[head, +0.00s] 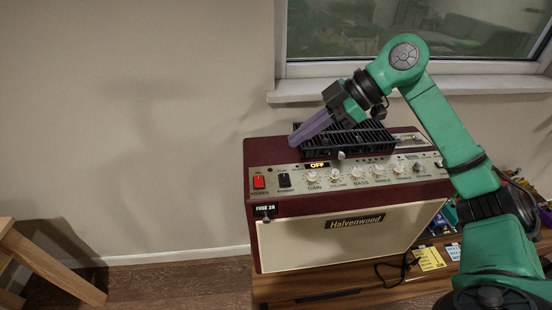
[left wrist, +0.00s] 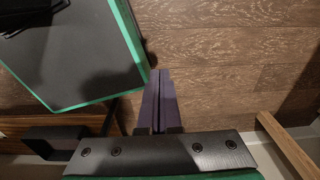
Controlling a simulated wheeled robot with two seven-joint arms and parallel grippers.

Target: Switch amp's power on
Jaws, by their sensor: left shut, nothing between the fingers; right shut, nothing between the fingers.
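The amp (head: 338,218) is dark red with a cream front marked Halvenwood and stands on a wooden surface. Its control panel has a red power switch (head: 259,182) at the left end, with a black standby switch (head: 284,180) beside it. A small display (head: 317,165) reads OFF. My right gripper (head: 292,143) is shut and empty, above the amp's back left part, up and to the right of the red switch and apart from it. My left gripper (left wrist: 158,76) shows only in the left wrist view, shut and empty, pointing over the wooden floor.
A black slatted rack or grille (head: 345,140) sits on the amp's top. Knobs line the panel. A fuse label (head: 265,208) is on the front. A yellow tag (head: 430,258) and a black cable lie at right. Wooden legs (head: 50,262) stand at lower left.

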